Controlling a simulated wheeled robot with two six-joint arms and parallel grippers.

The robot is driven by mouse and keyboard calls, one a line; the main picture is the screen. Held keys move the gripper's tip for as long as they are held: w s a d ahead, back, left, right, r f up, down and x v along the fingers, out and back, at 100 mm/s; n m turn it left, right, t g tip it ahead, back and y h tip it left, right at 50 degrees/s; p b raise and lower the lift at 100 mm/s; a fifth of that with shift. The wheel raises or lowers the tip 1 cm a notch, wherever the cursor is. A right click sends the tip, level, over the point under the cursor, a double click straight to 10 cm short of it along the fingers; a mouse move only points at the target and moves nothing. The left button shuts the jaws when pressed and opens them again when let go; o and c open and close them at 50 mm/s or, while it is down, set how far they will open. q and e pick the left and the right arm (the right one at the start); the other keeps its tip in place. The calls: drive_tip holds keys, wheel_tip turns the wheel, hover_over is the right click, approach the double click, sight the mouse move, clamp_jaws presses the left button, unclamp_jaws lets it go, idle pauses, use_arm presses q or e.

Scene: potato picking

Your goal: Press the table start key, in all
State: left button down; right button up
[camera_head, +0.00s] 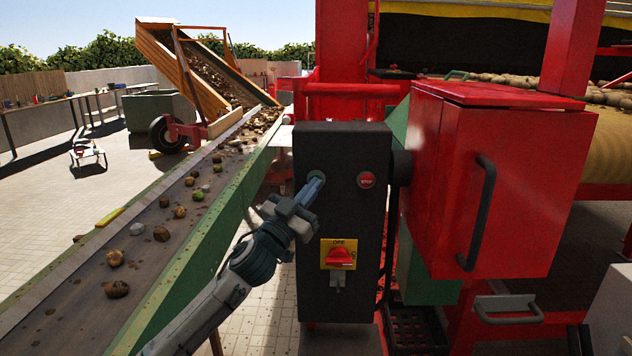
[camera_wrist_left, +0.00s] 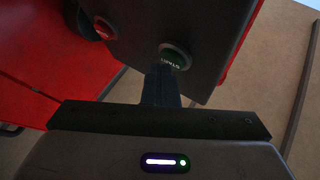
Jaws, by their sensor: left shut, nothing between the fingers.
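A dark control box (camera_head: 342,215) stands upright in the middle of the head view. The start key is a round green button marked START (camera_wrist_left: 174,58) in the left wrist view, near the top of the box face. In the head view my left gripper (camera_head: 314,184) hides most or all of it. The gripper is shut and empty, its fingertips (camera_wrist_left: 163,72) right at the key's lower edge; I cannot tell whether they touch it. A red round button (camera_head: 366,180) sits to the right, and a red rotary switch on a yellow plate (camera_head: 339,254) sits below. My right gripper is not in view.
A conveyor belt (camera_head: 150,255) carrying potatoes and clods runs along the left, behind my left arm. A red cabinet (camera_head: 500,180) with a dark handle stands close on the right. A tilted orange hopper (camera_head: 185,70) stands at the back.

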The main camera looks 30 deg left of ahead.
use_arm(q)
drive_tip(key=shift+w, duration=0.15)
drive_tip(key=shift+s, duration=0.2)
idle(0.3)
drive_tip(key=shift+s+d+b, duration=0.35)
drive_tip(key=shift+s+b, duration=0.15)
drive_tip(key=shift+s, duration=0.05)
drive_tip(key=s+d, duration=0.1)
drive_tip(key=s+b, duration=0.1)
drive_tip(key=s+d+b, duration=0.1)
drive_tip(key=s, duration=0.1)
drive_tip(key=shift+s+d, duration=0.1)
drive_tip(key=shift+d, duration=0.25)
idle(0.6)
